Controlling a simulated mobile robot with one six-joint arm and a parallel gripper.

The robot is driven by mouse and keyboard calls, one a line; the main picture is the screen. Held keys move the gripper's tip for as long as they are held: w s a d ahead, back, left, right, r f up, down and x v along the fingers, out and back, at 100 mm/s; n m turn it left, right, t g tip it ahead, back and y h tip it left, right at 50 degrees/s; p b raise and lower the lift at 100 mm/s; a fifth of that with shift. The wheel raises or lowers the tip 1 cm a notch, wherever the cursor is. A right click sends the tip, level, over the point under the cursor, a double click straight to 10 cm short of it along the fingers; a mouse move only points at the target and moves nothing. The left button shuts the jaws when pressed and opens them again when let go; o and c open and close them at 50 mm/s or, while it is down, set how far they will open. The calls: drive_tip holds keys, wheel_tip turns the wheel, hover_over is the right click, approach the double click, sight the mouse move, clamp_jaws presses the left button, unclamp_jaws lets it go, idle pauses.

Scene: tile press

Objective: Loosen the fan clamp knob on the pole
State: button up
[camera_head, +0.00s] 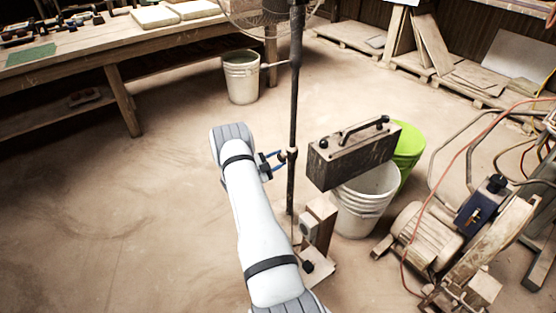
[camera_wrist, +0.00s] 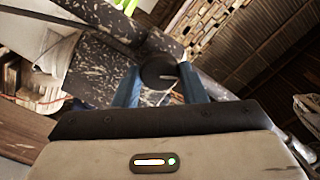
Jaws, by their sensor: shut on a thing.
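The fan pole (camera_head: 294,110) stands upright in the middle of the head view, with part of the fan's wire cage (camera_head: 243,14) at the top edge. My gripper (camera_head: 279,160) reaches the pole from the left at about mid-height. In the wrist view the blue fingers of my gripper (camera_wrist: 160,80) are shut on the knob, one on each side. The knob is small and partly hidden by the fingers in the head view.
A dark case (camera_head: 350,158) sits over a white bucket (camera_head: 368,205) right of the pole, with a green bucket (camera_head: 408,150) behind. A machine with a motor and hoses (camera_head: 430,235) stands at right. A workbench (camera_head: 90,55) is at upper left. The left floor is clear.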

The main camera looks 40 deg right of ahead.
drive_tip(key=shift+f, duration=0.1)
drive_tip(key=o, duration=1)
drive_tip(key=a+p, duration=0.1)
drive_tip(key=a, duration=0.6)
drive_tip(key=shift+w+a, duration=0.4)
drive_tip(key=shift+w, duration=0.05)
drive_tip(key=shift+s, duration=0.1)
